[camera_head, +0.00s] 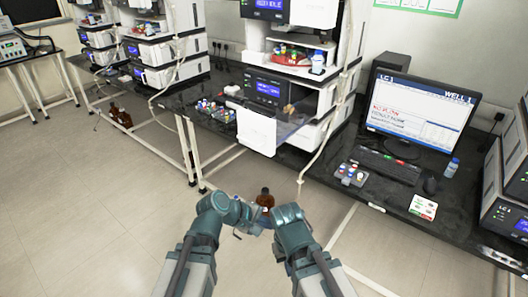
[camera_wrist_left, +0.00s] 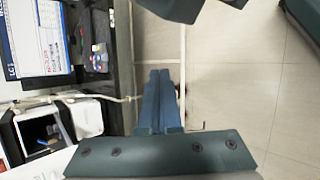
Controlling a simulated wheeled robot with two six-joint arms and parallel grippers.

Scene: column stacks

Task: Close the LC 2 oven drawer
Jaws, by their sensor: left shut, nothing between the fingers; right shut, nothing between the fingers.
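The middle instrument stack has a drawer pulled out over the bench edge, and its white front (camera_head: 256,132) faces me. I cannot read a label on it, so I cannot tell that it is LC 2. The left wrist view shows a white-fronted open compartment (camera_wrist_left: 88,117) at lower left, probably the same drawer. My right gripper (camera_head: 256,226) is shut and empty, low in front of the bench and apart from the drawer. My left gripper (camera_wrist_left: 160,76) is shut and empty beside it; in the head view the arms partly hide it.
A brown bottle (camera_head: 265,198) shows just beyond my grippers. A vial rack (camera_head: 216,110) stands left of the drawer. A monitor (camera_head: 420,110) marked LC 1, a keyboard (camera_head: 384,166) and another vial rack (camera_head: 350,174) are on the right.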

